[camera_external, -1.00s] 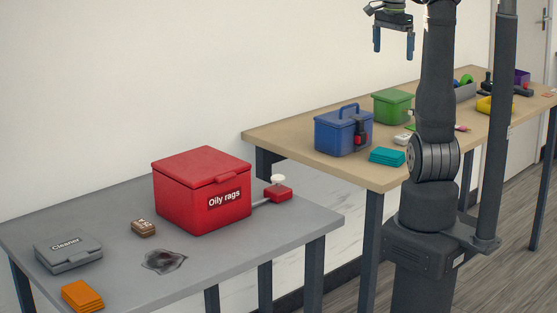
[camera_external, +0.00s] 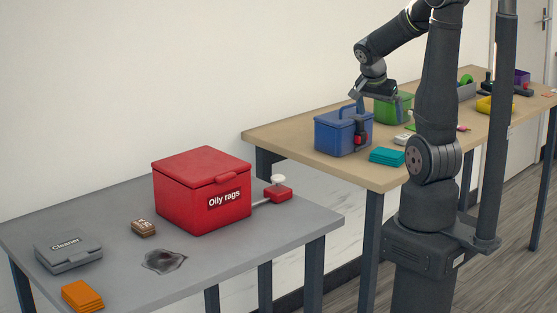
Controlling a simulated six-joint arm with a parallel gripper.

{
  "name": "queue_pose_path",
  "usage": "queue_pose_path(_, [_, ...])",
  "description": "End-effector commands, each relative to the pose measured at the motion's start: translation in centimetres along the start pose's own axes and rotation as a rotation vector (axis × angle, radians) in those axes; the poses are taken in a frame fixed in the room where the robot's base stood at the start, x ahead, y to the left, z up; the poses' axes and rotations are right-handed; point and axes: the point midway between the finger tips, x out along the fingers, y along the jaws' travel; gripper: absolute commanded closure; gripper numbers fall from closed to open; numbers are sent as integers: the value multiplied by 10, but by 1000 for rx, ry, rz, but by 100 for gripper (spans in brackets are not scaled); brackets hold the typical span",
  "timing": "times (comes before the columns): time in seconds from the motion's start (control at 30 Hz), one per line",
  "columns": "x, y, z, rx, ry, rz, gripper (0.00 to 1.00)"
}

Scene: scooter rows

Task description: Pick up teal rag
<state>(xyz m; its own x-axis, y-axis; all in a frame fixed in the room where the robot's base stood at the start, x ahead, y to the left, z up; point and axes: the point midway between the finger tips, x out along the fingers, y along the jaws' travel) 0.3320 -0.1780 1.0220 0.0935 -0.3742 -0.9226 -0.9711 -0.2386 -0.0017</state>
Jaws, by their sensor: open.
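The teal rag (camera_external: 387,157) is a folded, flat stack near the front edge of the wooden table, just right of the blue box. My gripper (camera_external: 380,112) is open and empty, pointing down. It is above the rag in the picture, in front of the green box and beside the blue box's handle. There is a clear gap between the fingers and the rag. How far the gripper is in depth from the boxes I cannot tell.
The blue box (camera_external: 336,138) with a raised handle and the green box (camera_external: 394,104) stand close by. A small white item (camera_external: 402,139) lies right of the rag. The grey table (camera_external: 225,262) holds a red "Oily rags" bin (camera_external: 190,205) and an orange rag (camera_external: 82,296).

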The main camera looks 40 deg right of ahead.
Motion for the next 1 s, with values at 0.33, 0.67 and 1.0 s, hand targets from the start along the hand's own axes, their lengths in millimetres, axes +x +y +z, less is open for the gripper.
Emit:
queue_pose_path(0.33, [62,1,0,1,-6,7,0])
queue_pose_path(0.67, [104,1,0,2,-4,5,0])
queue_pose_path(1.0, [125,1,-3,1,-5,5,0])
